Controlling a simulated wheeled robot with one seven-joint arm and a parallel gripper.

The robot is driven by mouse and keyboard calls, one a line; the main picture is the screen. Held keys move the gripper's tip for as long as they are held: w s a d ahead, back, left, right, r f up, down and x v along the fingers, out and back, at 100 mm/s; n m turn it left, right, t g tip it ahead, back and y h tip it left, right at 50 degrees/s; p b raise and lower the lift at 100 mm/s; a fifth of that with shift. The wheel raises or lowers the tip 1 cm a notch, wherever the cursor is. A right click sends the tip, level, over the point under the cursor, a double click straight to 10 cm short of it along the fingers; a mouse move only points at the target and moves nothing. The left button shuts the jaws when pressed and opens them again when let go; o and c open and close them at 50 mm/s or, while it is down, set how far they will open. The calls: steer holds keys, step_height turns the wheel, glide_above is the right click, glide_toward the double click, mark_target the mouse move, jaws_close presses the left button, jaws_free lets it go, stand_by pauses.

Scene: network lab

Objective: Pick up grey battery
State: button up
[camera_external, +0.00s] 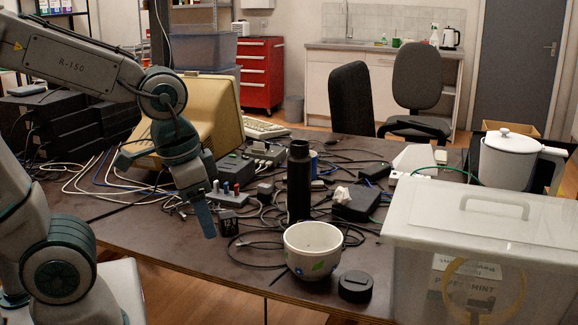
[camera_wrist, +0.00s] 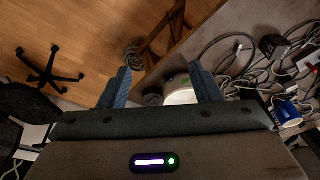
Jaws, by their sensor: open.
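My gripper (camera_external: 203,213) hangs above the left middle of the dark table (camera_external: 150,238), left of a tall black bottle (camera_external: 299,185). It also shows in the wrist view (camera_wrist: 160,78), with its two blue-grey fingers wide apart and nothing held between them. Beyond the fingers, part of a white bowl (camera_wrist: 181,97) shows. The gripper body hides much of the table below.
The white bowl (camera_external: 312,250) and a black lid (camera_external: 355,286) sit near the front edge. A translucent lidded box (camera_external: 405,260) fills the right front. Tangled cables, a power strip (camera_external: 228,197) and a beige monitor (camera_external: 222,100) crowd the middle and back. The front left tabletop looks clearer.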

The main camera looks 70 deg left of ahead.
steer(key=w+a+r+n+p, duration=0.1)
steer(key=w+a+r, duration=0.15)
steer(key=w, duration=0.35)
steer(key=w+a+r+n, duration=0.1)
steer(key=w+a+r, duration=0.1)
steer(key=w+a, duration=0.25)
steer(key=n+g+p, duration=0.3)
steer(key=n, duration=0.3)
glide_above(264, 185)
step_height(264, 185, down, 10)
step_height(264, 185, down, 13)
steer(key=shift+f+p, duration=0.15)
steer(key=shift+p, duration=0.9)
steer(key=c, duration=1.1)
